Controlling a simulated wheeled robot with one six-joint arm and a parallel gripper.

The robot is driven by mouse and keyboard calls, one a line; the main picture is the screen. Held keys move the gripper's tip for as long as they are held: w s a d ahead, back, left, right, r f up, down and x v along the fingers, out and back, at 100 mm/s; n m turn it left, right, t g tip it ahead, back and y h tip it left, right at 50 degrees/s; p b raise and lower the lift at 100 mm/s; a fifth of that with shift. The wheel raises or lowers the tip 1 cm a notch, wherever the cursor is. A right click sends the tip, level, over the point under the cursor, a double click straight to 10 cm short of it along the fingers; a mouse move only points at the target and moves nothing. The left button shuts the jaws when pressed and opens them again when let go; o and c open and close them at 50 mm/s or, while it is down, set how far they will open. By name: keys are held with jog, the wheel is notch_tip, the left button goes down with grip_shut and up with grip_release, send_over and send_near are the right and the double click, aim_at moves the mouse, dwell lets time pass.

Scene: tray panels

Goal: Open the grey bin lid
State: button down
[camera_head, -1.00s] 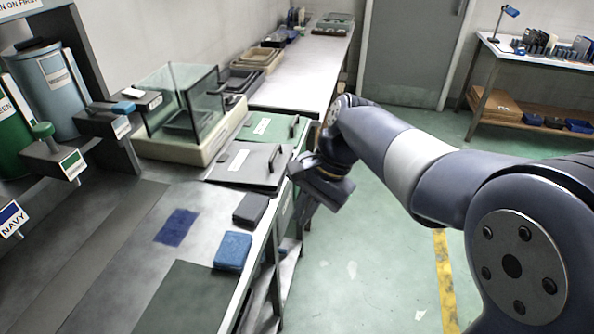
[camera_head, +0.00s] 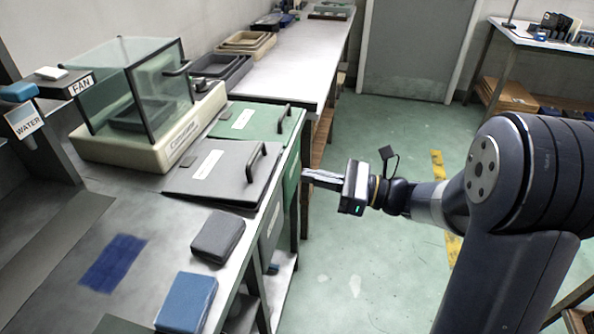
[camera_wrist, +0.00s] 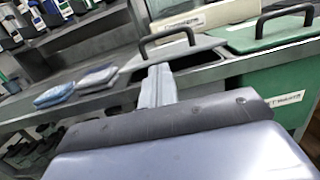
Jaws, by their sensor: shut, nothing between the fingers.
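The handle also shows in the wrist view (camera_wrist: 166,37), just beyond my fingers. My gripper (camera_head: 308,175) is in the air over the aisle, to the right of the grey lid, its fingers pointing left toward the handle. It is shut and empty, and does not appear to touch the lid. In the wrist view my gripper's fingers (camera_wrist: 158,84) are together.
A green lid (camera_head: 258,122) with its own handle lies right behind the grey one. A clear box on a cream base (camera_head: 150,157) stands to the left. A dark block (camera_head: 218,237) and a blue block (camera_head: 187,302) lie nearer. The aisle floor is clear.

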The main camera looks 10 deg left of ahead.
jog(key=a, duration=0.6)
jog(key=a+r, duration=0.1)
jog(key=a, duration=0.2)
jog(key=shift+w+b, duration=0.3)
jog(key=shift+r, duration=0.1)
